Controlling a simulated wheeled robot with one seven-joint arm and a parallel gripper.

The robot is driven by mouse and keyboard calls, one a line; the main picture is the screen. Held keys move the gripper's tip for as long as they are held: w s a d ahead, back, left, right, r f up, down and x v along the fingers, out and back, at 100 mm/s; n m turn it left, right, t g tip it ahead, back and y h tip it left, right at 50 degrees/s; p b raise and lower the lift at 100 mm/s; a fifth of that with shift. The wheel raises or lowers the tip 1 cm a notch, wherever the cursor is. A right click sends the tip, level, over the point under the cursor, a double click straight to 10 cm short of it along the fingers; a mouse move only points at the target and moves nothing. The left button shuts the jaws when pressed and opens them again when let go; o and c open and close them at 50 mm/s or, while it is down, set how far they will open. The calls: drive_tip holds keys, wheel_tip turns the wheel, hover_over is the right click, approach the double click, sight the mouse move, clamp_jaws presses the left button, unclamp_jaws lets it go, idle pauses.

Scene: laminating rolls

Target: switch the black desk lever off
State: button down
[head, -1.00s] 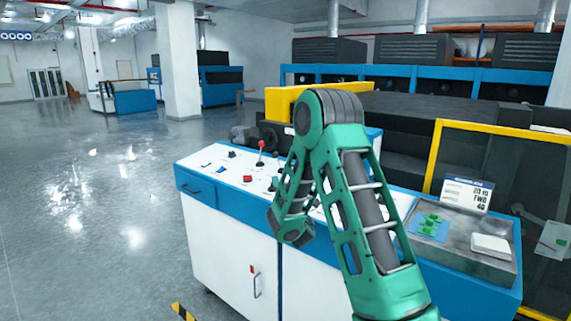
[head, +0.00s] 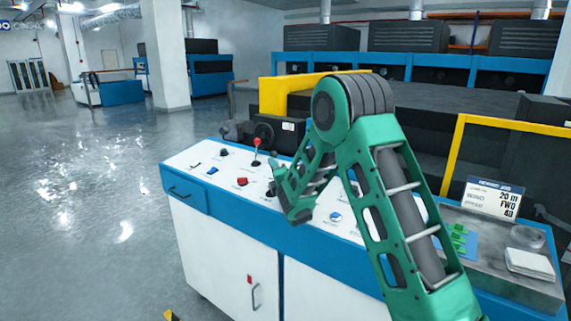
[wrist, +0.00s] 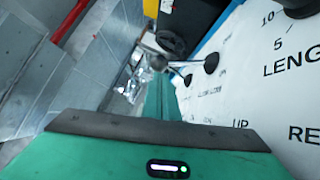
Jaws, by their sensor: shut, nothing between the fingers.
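I cannot tell for sure which one the task names. In the head view a small black knob (head: 271,190) sits on the desk panel, partly hidden by my gripper (head: 279,173). In the wrist view my gripper (wrist: 163,102) is shut and empty, with its tip short of the levers and no clear contact. The lettering by the levers is too blurred to read.
The white control desk (head: 225,245) carries a red-knobbed lever (head: 257,145), a red button (head: 242,182) and blue switches. A black handwheel (head: 264,133) stands behind it. A sign (head: 493,197) is at the right. Open floor (head: 80,190) lies to the left.

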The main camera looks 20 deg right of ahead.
drive_tip(key=shift+w+a+r, duration=0.2)
drive_tip(key=shift+w+a, duration=0.1)
drive_tip(key=shift+a, duration=0.05)
drive_tip(key=shift+d, duration=0.2)
